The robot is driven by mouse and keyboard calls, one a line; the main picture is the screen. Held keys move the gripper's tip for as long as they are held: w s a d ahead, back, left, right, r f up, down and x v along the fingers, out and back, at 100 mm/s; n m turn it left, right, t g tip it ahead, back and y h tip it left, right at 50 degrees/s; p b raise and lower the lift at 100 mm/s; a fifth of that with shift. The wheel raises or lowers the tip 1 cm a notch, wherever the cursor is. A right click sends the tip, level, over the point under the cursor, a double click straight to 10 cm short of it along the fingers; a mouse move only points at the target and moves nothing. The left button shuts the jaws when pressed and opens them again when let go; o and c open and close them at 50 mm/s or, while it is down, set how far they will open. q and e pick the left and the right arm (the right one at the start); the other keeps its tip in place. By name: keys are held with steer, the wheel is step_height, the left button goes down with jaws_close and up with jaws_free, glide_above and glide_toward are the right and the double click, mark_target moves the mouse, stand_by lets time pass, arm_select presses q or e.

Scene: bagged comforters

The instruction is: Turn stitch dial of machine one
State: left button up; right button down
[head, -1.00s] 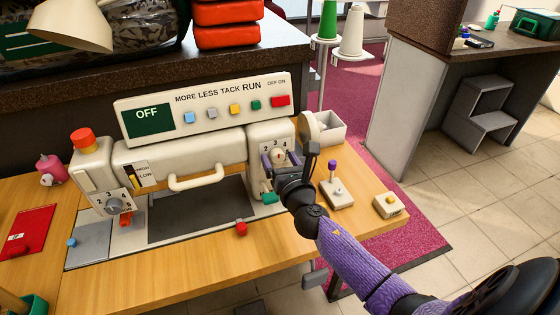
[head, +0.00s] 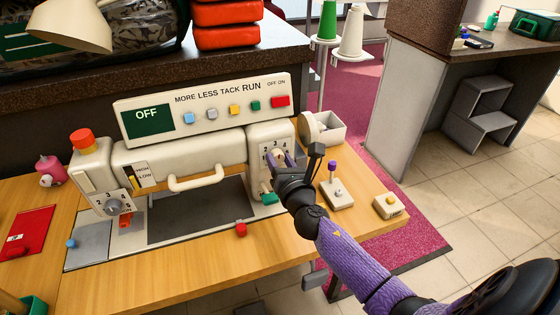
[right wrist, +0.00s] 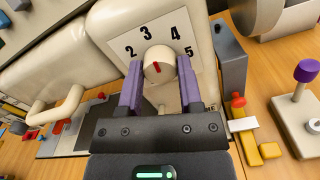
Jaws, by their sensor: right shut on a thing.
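The stitch dial (head: 278,155) is a cream knob on the right-hand head of the cream sewing machine (head: 180,160). In the right wrist view the dial (right wrist: 159,65) carries a short red pointer mark, pointing up between the 3 and the 4 on a white number plate (right wrist: 178,32). My right gripper (head: 274,160) is at the dial, its purple fingers (right wrist: 159,80) on either side of the knob and shut on it. My left gripper is not in view. A second numbered dial (head: 115,206) is at the machine's left end.
The panel above reads OFF (head: 147,113) and has several coloured buttons. A green tab (head: 268,198) is just below the gripper. A white handwheel (head: 312,125) is close on its right.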

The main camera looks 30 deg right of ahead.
steer(key=m, duration=0.9)
steer(key=shift+m, duration=0.4)
steer(key=m, duration=0.4)
steer(key=shift+f+m, duration=0.1)
steer(key=shift+m, duration=0.2)
steer(key=shift+m+p, duration=0.4)
steer(key=shift+m, duration=1.9)
steer(key=shift+c, duration=1.3)
jaws_free()
